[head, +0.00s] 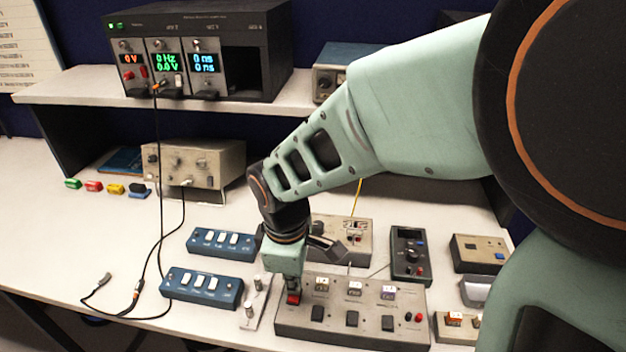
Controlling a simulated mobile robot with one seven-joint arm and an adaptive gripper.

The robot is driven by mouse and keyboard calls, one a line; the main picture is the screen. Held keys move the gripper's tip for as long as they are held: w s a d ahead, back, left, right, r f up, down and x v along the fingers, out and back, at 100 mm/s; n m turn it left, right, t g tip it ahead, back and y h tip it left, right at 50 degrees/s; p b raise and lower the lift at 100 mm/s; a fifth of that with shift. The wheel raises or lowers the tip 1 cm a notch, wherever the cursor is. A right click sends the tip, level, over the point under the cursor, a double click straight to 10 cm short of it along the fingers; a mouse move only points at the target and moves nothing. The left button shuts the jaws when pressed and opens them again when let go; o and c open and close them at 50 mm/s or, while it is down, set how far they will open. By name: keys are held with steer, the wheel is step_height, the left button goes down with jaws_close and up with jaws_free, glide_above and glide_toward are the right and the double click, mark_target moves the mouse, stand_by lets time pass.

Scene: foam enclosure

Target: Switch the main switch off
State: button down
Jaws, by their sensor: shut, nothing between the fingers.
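A grey switch box (360,332) lies on the bench at the front. A red switch (293,299) sits at its upper left corner, partly hidden by my gripper; I cannot read its position or any label on it. My gripper (291,288) points down right over the red switch, shut and holding nothing. Its tip looks to be at the switch, but I cannot tell whether it touches. Black rocker switches (352,319) and small labelled switches (355,289) fill the rest of the box.
Two blue switch boxes (201,303) lie left of my gripper, with a small metal plate (257,306) beside the grey box. A handheld meter (409,268) and small boxes (478,241) are at right. Cables (137,292) run down the left side.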

steer(key=shift+s, duration=0.1)
steer(key=shift+s, duration=0.75)
steer(key=shift+r, duration=0.15)
steer(key=shift+a+r+p, duration=0.1)
steer(key=shift+r+p, duration=0.45)
steer(key=shift+p, duration=0.1)
step_height(320, 180, up, 13)
steer(key=s+p, duration=0.1)
steer(key=p, duration=0.9)
steer(key=shift+s+f, duration=0.2)
steer(key=shift+s, duration=0.1)
